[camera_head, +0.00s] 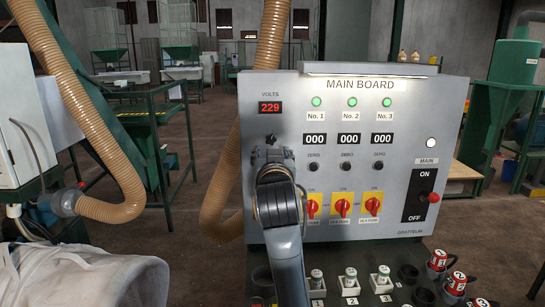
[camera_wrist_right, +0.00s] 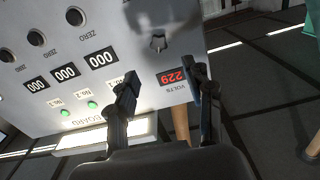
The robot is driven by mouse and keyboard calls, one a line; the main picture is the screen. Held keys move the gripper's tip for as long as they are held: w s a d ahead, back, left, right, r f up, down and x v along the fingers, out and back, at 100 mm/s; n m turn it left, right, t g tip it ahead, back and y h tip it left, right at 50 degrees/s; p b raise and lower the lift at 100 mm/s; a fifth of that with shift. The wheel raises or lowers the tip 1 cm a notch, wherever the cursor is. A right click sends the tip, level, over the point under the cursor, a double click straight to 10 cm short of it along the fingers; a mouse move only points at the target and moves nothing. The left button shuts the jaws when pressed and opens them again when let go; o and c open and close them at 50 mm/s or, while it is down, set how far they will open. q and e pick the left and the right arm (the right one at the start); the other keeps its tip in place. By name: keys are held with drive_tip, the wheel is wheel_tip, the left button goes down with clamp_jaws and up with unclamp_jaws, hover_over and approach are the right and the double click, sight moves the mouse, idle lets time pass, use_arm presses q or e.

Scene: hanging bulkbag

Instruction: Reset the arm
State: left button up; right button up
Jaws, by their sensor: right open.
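My right arm rises from the bottom centre in the head view, its wrist in front of the left part of the grey main board (camera_head: 425,110). My right gripper (camera_head: 271,152) shows there end-on, its fingers mostly hidden. In the right wrist view my right gripper (camera_wrist_right: 166,78) is open and empty, its two black fingers apart. The board appears upside down there. A small dark knob (camera_wrist_right: 157,42) and the red volts display (camera_wrist_right: 173,77) show in the gap between the fingers. I cannot tell how far the fingertips are from the board. My left gripper is not in view.
The board has red-yellow switches (camera_head: 342,206), zero knobs (camera_head: 346,165) and a main switch with a red knob (camera_head: 433,197). Sockets and plugs (camera_head: 437,259) line its lower ledge. A tan hose (camera_head: 122,190) and white fabric (camera_head: 80,278) are at left.

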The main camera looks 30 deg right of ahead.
drive_tip(key=shift+s+a, duration=0.35)
drive_tip(key=shift+s, duration=0.3)
